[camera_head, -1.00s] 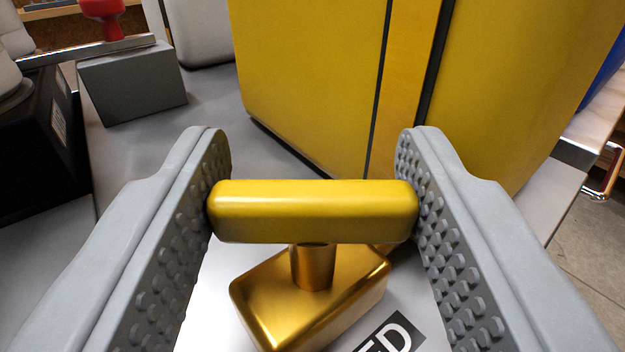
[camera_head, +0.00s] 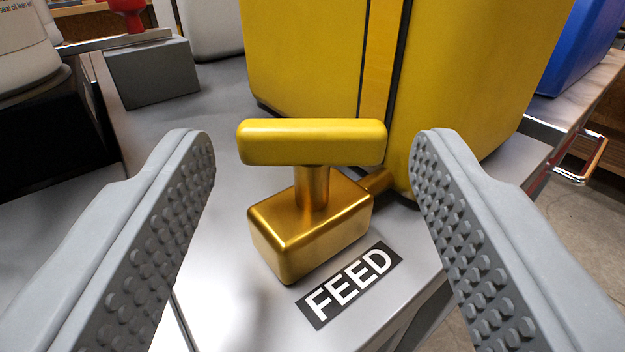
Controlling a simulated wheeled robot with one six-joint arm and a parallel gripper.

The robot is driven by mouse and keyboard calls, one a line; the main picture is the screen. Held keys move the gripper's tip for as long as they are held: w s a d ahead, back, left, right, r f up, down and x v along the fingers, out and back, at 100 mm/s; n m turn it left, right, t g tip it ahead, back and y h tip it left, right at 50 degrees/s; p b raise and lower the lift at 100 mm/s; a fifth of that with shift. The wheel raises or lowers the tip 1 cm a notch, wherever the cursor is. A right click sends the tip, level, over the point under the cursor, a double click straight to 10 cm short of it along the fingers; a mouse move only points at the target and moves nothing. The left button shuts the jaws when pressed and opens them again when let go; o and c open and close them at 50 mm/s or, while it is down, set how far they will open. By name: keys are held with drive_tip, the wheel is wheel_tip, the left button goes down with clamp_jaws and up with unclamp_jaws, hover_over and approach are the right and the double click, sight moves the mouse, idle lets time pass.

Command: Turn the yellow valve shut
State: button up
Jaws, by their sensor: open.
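The yellow valve handle (camera_head: 312,142) is a rounded bar lying crosswise in the picture, on top of a brass stem. The stem rises from a brass valve body (camera_head: 312,232) on the grey bench, with a short brass pipe running back to the right toward a yellow tank. My gripper (camera_head: 312,145) is open, with one studded grey finger on each side of the handle. A clear gap shows between each finger and the handle ends, so nothing is held.
A black FEED label (camera_head: 349,285) lies in front of the valve. The large yellow tank (camera_head: 310,60) stands close behind it. A grey block (camera_head: 152,72) and red knob (camera_head: 130,12) are at back left. A blue container (camera_head: 582,50) is at right. The bench edge falls away at lower right.

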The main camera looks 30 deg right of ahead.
drive_tip(key=v, duration=1.4)
drive_tip(key=shift+o, duration=0.4)
drive_tip(key=shift+o, duration=1)
drive_tip(key=shift+s+a+f, duration=0.15)
drive_tip(key=shift+s, duration=0.1)
drive_tip(key=x, duration=1.6)
drive_tip(key=shift+w, duration=0.1)
drive_tip(key=c, duration=1)
